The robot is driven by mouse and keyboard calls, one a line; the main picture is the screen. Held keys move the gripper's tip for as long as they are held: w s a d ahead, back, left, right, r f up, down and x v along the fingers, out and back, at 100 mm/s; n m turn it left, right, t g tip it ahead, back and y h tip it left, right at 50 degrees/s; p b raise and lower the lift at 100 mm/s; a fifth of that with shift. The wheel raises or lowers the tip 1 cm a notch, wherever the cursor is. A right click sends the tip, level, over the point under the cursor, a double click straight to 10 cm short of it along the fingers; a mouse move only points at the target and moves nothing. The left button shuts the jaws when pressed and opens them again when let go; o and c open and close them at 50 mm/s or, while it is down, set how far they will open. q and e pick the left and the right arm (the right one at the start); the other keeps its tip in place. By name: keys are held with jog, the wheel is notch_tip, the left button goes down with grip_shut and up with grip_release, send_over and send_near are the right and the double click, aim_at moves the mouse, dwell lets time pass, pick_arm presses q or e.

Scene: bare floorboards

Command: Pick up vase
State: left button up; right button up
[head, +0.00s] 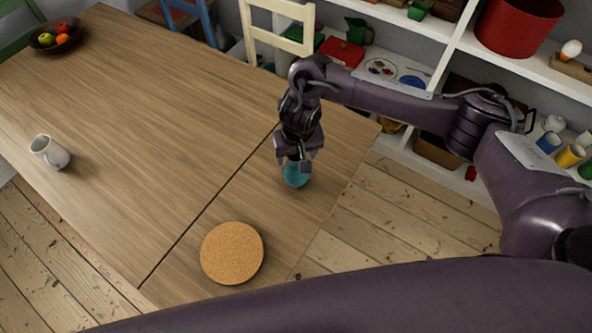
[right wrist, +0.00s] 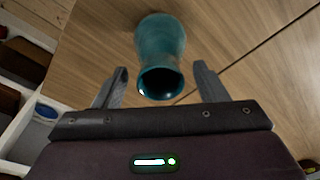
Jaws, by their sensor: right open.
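The teal vase (head: 296,177) stands on the wooden table near its right edge, partly hidden by my right gripper. My right gripper (head: 303,162) points down just above the vase. In the right wrist view the vase (right wrist: 160,50) shows its dark round mouth toward the camera. There the right gripper (right wrist: 161,82) is open, with one finger on each side of the vase's mouth and a gap on both sides. My left gripper is not in the head view.
A round cork mat (head: 232,253) lies on the table (head: 170,130) in front of the vase. A white mug (head: 49,152) and a fruit bowl (head: 56,38) stand at the left. A cream chair (head: 277,36) and shelves (head: 455,40) stand beyond the table. The table's middle is clear.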

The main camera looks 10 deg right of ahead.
jog(key=shift+f, duration=0.25)
grip_shut()
jog(key=shift+w+r, duration=0.15)
jog(key=shift+r, duration=0.05)
dwell(0.3)
